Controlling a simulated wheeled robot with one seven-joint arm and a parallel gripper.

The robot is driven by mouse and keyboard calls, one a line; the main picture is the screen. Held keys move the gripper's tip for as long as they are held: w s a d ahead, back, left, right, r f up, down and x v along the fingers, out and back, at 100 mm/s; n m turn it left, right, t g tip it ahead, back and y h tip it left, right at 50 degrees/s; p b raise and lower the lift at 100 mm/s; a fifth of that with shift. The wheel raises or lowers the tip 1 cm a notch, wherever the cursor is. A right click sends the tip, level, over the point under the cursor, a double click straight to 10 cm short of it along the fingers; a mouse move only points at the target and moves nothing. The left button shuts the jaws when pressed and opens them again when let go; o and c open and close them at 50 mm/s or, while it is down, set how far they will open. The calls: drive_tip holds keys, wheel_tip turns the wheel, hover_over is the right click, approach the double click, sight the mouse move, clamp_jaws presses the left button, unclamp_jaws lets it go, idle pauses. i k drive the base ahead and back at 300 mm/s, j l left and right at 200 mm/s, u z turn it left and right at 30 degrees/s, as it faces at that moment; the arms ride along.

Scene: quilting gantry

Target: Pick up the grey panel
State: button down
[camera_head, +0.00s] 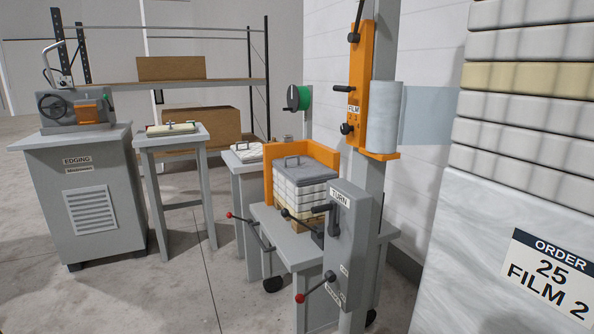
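The stack rests on a grey table (268,217), partly hidden by the control box in front. My gripper is not in view, so its state does not show.
A grey control box (350,245) labelled TURN with red-knobbed levers stands close in front of the stack. A smaller stand holds a white panel (247,152). Floor at left front is clear.

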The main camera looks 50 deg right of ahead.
sight(301, 170)
drive_tip(key=i+z, duration=0.1)
drive_tip(key=z, duration=0.3)
drive_tip(key=i+l+z, duration=0.1)
drive_tip(key=z, duration=0.25)
drive_tip(key=i+z, duration=0.2)
drive_tip(key=z, duration=0.2)
drive_tip(key=i+z, duration=0.1)
drive_tip(key=z, duration=0.25)
drive_tip(key=i+j+z, duration=0.35)
drive_tip(key=i+j, duration=0.3)
drive_tip(key=i, duration=0.15)
drive_tip(key=i+j+z, duration=0.3)
drive_tip(key=i+j, duration=0.4)
drive_tip(key=j, duration=0.2)
drive_tip(key=i+j, duration=0.55)
drive_tip(key=i, duration=0.3)
